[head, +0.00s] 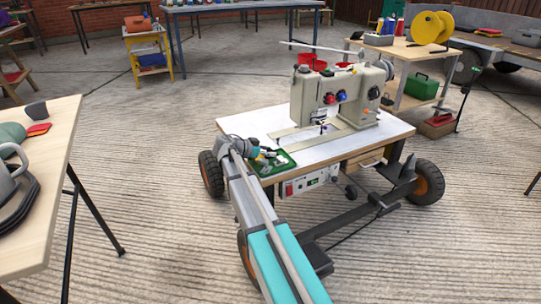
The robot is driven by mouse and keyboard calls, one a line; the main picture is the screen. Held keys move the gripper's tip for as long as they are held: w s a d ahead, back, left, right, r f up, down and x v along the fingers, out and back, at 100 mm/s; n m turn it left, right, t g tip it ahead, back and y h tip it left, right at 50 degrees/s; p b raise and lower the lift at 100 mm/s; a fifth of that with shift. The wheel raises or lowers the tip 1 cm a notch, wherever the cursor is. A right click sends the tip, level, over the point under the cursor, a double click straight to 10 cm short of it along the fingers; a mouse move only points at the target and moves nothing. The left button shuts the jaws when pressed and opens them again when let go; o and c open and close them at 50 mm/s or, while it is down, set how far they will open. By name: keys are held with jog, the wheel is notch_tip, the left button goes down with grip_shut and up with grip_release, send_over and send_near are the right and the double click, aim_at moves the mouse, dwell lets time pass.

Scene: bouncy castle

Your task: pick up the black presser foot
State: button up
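A green tray (284,166) lies at the front left corner of a wheeled sewing table (232,125). Small pale and dark items sit in it, too small and too covered to tell apart. I cannot make out the black presser foot for sure; it may be among them. My arm reaches up from the bottom of the view, and my gripper (264,155) is at the tray's left part, over or in it. The fingers are too small to show whether they are open or shut on something. A beige sewing machine (345,108) stands behind the tray.
The white tabletop between tray and machine is mostly clear. A wooden table (48,215) with a grey kettle-like item stands at left. Behind at right is a bench (405,48) with a yellow reel (431,27). The concrete floor around the sewing table is mostly open.

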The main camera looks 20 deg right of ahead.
grip_shut()
jog(key=shift+r, duration=0.15)
notch_tip(320, 180, up, 3)
jog(key=p, duration=0.3)
jog(key=s+a+r+p, duration=0.7)
jog(key=s+r+p, duration=0.2)
jog(key=s, duration=0.3)
jog(key=shift+r+p, duration=0.35)
jog(key=shift+p, duration=0.15)
jog(key=shift+a, duration=0.1)
notch_tip(320, 180, up, 42)
jog(key=p, duration=4.2)
jog(key=shift+r, duration=0.2)
